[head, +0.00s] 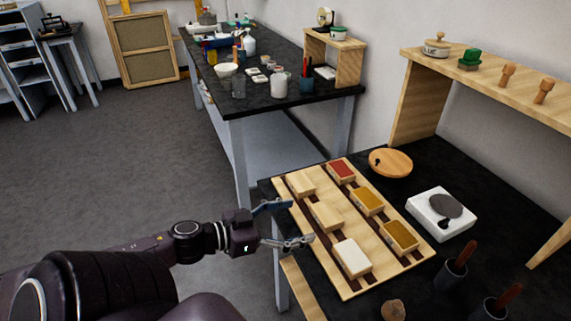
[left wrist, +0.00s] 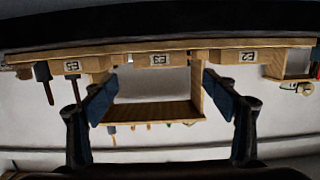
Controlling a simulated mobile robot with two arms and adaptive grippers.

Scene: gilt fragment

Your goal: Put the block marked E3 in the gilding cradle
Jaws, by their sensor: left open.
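A wooden board (head: 375,271) on the near dark table carries several blocks in two columns. The middle pale block (head: 326,216) of its left column faces my left gripper (head: 300,222). My left gripper is open and empty, its fingers at the board's left edge, pointing at this block and apart from it. In the left wrist view the picture is upside down; the middle block (left wrist: 148,60) bears a label that seems to read E3, between the fingers (left wrist: 160,98). I cannot tell which thing is the gilding cradle. My right gripper is out of view.
Right of the board are a round wooden dish (head: 390,162) and a white slab (head: 441,215) with a grey disc. Dark cups with handled tools (head: 454,272) stand near the front. A wooden shelf (head: 490,80) rises at the back. Another cluttered table (head: 262,100) stands behind.

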